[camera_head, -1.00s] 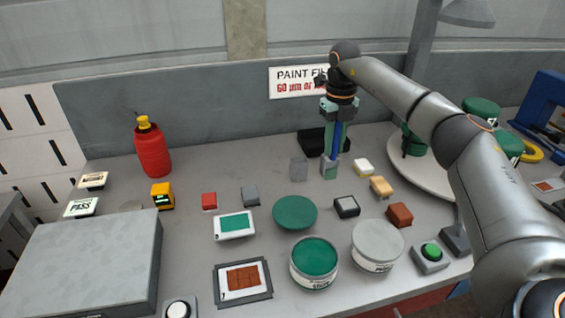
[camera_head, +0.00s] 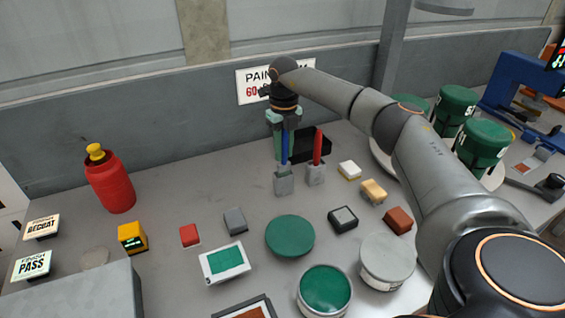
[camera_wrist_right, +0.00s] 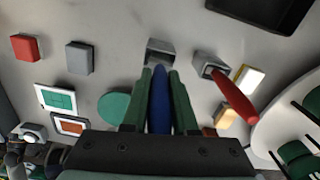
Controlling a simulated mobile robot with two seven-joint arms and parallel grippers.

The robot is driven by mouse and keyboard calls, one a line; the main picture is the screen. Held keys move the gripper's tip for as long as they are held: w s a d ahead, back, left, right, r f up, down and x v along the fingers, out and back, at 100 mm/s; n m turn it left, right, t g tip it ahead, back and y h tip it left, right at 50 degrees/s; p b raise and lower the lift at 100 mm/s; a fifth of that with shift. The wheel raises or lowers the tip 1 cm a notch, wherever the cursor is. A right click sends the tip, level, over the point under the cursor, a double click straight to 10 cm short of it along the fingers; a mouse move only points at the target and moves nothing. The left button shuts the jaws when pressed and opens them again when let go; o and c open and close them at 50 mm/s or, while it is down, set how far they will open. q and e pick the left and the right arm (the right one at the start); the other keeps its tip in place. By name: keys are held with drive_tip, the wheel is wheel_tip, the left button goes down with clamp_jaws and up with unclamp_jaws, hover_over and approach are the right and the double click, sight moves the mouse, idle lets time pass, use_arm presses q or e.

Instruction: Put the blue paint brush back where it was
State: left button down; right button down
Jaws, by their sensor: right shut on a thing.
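The blue paint brush (camera_head: 284,148) is upright between the fingers of my right gripper (camera_head: 284,157). The right wrist view shows it (camera_wrist_right: 159,100) between the two green fingers (camera_wrist_right: 160,98). Its lower end is at or just above a small grey holder (camera_head: 284,183). I cannot tell whether the tip is inside. The holder's dark opening (camera_wrist_right: 159,55) shows just past the brush in the wrist view. To its right, a red brush (camera_head: 318,146) stands in a second grey holder (camera_head: 315,175). My left gripper is out of view.
A black tray (camera_head: 316,143) lies behind the holders. A white block (camera_head: 349,170) and a tan block (camera_head: 373,191) are to the right. A green disc (camera_head: 290,237) and an open green paint can (camera_head: 324,291) are in front. A red bottle (camera_head: 111,182) stands left.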

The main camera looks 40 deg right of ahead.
sight(283, 163)
drive_tip(key=shift+f, duration=2)
drive_tip(key=shift+f, duration=0.1)
drive_tip(key=c, duration=0.7)
unclamp_jaws()
wheel_tip(283, 163, up, 12)
drive_tip(key=shift+r+b, duration=0.15)
drive_tip(key=shift+b, duration=0.15)
